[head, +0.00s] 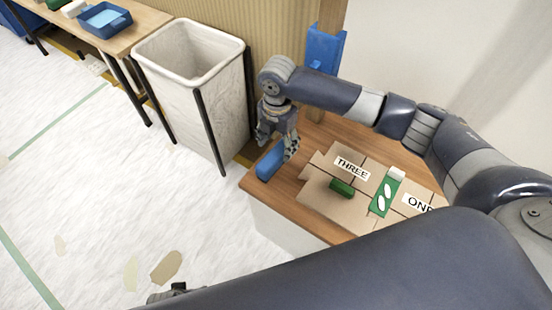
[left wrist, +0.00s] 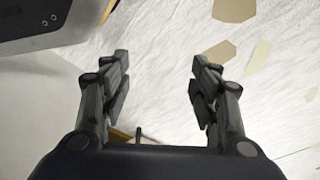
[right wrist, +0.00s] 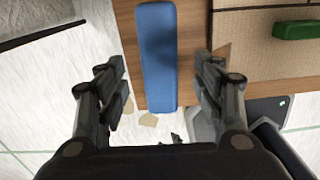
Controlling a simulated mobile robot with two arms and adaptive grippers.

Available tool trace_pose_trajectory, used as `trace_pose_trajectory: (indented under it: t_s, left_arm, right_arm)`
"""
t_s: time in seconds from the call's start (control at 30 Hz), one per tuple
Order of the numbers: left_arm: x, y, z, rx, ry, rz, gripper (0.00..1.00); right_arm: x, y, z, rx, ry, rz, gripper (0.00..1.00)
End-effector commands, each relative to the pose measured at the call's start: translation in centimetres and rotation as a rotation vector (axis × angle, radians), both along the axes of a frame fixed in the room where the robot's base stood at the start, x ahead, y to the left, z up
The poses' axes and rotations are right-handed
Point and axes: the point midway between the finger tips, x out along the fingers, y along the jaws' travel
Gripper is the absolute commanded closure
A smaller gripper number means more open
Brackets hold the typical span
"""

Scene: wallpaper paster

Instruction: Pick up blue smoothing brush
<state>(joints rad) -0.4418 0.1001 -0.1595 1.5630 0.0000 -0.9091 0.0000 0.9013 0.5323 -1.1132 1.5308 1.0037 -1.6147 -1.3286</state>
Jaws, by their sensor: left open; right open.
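The blue smoothing brush (head: 270,163) lies near the left edge of the wooden table (head: 312,137). It also shows in the right wrist view (right wrist: 157,55) as a long blue bar between the open fingers. My right gripper (head: 277,147) is open above the brush, with fingers on either side of it in the picture; I cannot tell whether they touch it. In the right wrist view its fingertips (right wrist: 158,70) are apart. My left gripper (left wrist: 160,75) is open and empty over the white floor. In the head view my left arm covers the lower right.
Cardboard (head: 318,195) labelled THREE and ONE covers much of the table. A green block (head: 341,187) and a green-and-white box (head: 384,195) lie on it. A tall white bin (head: 192,90) stands left of the table. A blue tray (head: 104,20) sits on another table.

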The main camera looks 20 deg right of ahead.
Motion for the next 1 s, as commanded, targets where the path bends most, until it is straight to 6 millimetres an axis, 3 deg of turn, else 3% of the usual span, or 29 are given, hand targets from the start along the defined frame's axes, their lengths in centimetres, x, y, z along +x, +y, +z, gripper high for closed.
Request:
trace_pose_trajectory:
  t_s: [0.43,0.77,1.0]
  left_arm:
    - [1.8,-0.2,3.6,-0.002,-0.022,0.004,0.44]
    - [1.9,-0.2,4.3,-0.001,-0.023,0.005,0.44]
    - [1.9,-0.2,4.3,-0.001,-0.023,0.004,0.44]
  right_arm:
    - [-0.3,0.4,-4.9,-0.001,0.001,-0.001,0.38]
    - [-0.3,0.4,-5.4,0.0,-0.002,0.0,0.38]
    - [-0.3,0.4,-5.3,0.0,-0.001,0.0,0.9]
